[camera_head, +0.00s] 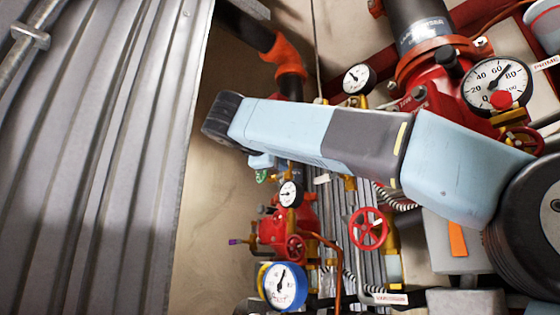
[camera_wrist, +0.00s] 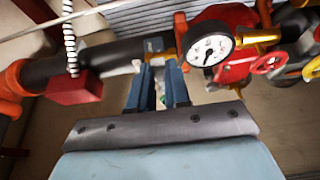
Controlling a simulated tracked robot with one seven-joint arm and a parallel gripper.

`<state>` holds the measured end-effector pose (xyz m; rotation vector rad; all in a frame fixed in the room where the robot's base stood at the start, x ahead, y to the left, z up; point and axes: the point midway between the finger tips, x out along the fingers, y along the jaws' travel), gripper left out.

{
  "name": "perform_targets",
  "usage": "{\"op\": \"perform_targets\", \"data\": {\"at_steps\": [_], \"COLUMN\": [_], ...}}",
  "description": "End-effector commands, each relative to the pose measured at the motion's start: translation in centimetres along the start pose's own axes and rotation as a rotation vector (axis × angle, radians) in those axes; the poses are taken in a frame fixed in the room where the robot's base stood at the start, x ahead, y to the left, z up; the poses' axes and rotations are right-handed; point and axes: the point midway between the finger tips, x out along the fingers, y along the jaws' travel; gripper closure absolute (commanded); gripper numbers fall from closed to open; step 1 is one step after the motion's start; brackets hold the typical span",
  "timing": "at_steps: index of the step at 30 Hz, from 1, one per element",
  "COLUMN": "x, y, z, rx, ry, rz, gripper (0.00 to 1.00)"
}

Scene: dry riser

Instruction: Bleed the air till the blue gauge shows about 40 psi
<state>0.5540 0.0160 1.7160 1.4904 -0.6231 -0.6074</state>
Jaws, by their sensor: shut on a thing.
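The blue gauge (camera_head: 285,287) has a blue rim and a white face, at the bottom of the head view. Its needle points up and slightly right; the numbers are too small to read. In the wrist view my gripper (camera_wrist: 158,68) is shut on a small brass fitting (camera_wrist: 158,57) at a dark pipe. How the fingers sit on the fitting is hard to see. A small green part shows between the fingers.
A black-rimmed gauge (camera_wrist: 210,50) stands just right of the fingers. Red handwheels (camera_head: 368,229) and red valve bodies crowd the area. A large gauge (camera_head: 496,84) is at upper right. A corrugated grey panel (camera_head: 95,150) fills the left. Bare wall lies between.

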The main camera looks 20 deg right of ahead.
Motion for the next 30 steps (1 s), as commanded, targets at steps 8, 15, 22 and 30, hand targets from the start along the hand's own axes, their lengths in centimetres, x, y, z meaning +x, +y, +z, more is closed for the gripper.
{"op": "perform_targets", "data": {"at_steps": [8,15,22,30], "x": [0.1,0.1,0.2,0.2], "y": [-0.7,-1.3,-2.0,-2.5], "z": [0.0,-0.1,-0.3,-0.5], "rx": [0.076,0.201,0.320,0.430], "ry": [-0.005,-0.005,-0.005,-0.004], "rz": [0.030,0.082,0.130,0.175], "gripper": [1.00,1.00,1.00,1.00]}}
